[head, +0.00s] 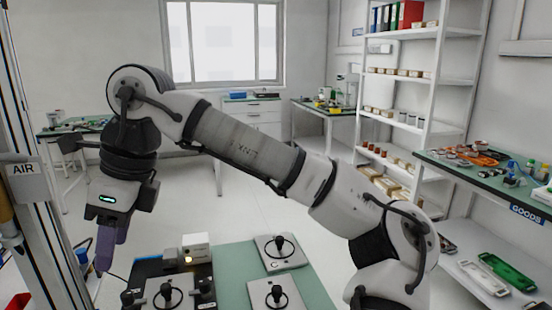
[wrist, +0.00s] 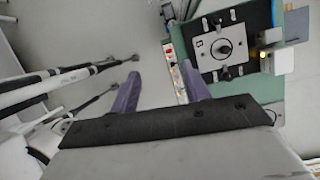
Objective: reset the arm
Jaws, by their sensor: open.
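My arm stretches across the head view from the lower right to the upper left. My gripper (head: 105,248) hangs down at the left end of the arm, left of the green-topped bench (head: 232,262). In the wrist view my gripper (wrist: 160,90) shows two purple fingers spread wide apart. It is open, with nothing between the fingers. The floor lies below the gap. The right finger appears close to the bench's edge in that view; its height above the bench is hard to tell.
The bench holds plates with black knobs (head: 276,292) and a small box with a lit lamp (head: 196,248). A post with an AIR sign (head: 20,169) stands at the left. A shelf rack (head: 440,82) and a GOODS table (head: 527,214) stand at the right. Open floor lies behind.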

